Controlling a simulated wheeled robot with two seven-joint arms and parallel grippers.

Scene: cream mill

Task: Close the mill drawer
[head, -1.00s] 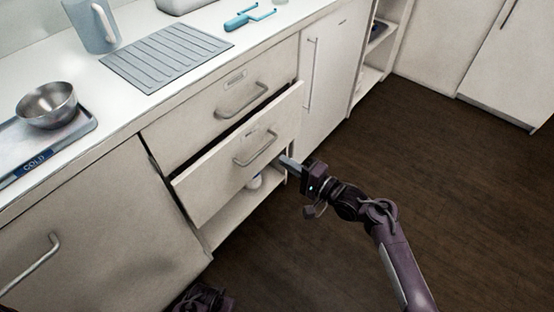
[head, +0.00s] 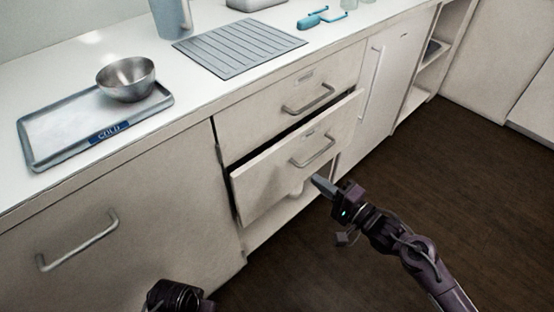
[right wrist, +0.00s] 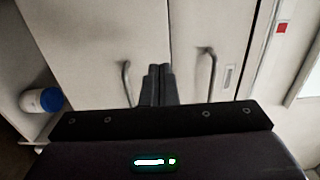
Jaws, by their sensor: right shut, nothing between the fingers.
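The mill drawer (head: 265,182) is the lower drawer of the cabinet in the head view. It stands part way out, with a dark gap above its front and a bar handle (head: 313,152) on it. My right gripper (head: 317,182) is shut and empty, just below the handle and in front of the drawer's lower edge. I cannot tell whether it touches. In the right wrist view the shut fingers (right wrist: 157,72) lie between the drawer front (right wrist: 75,45) and the upper drawer front (right wrist: 205,30). My left gripper's fingers are not seen.
The upper drawer (head: 285,88) looks closed. A white jar with a blue lid (right wrist: 42,100) stands in the open space below. A steel bowl (head: 128,80) sits on a tray (head: 62,125) on the counter. Open dark floor (head: 450,190) lies to the right.

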